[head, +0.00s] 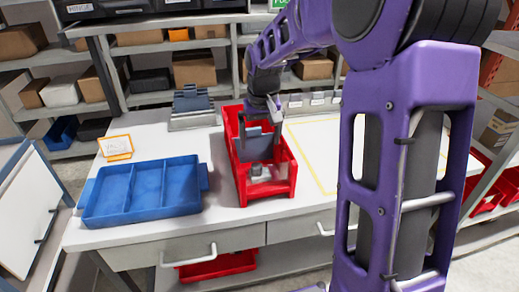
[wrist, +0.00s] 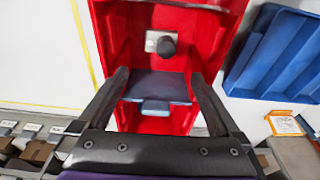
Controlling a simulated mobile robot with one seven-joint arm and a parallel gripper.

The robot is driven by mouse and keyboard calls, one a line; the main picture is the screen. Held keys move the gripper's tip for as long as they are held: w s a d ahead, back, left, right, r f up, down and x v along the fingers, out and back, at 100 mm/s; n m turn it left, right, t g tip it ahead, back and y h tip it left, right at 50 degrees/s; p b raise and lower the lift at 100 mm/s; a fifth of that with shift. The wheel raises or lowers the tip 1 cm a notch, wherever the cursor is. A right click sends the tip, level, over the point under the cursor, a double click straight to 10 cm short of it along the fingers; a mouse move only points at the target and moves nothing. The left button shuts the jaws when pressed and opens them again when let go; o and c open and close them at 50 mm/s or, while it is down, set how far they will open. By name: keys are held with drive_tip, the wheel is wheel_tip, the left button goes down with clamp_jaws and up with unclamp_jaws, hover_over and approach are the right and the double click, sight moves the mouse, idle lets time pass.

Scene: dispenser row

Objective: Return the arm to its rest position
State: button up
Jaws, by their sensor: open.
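My purple arm reaches over the bench from the right in the head view. My gripper (head: 258,118) points down into a long red bin (head: 240,190), which also shows in the wrist view (wrist: 104,50). In the wrist view my gripper (wrist: 160,76) has its two dark fingers spread wide. A slate-grey piece (wrist: 156,87) with a paler tab shows between them, and a slate-grey panel (head: 258,146) shows below the gripper in the head view. I cannot tell whether the fingers touch it. A light plate with a dark knob (wrist: 165,45) lies in the bin.
A blue three-compartment tray (head: 140,190) stands left of the bin. An orange-framed card (head: 116,146) and a slate-grey piece on a pale holder (head: 192,100) are behind. Shelves with boxes (head: 194,68) line the back. The yellow-outlined bench area (head: 317,150) right of the bin looks clear.

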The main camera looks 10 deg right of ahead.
drive_tip(key=shift+s+r, duration=0.1)
drive_tip(key=shift+r, duration=0.4)
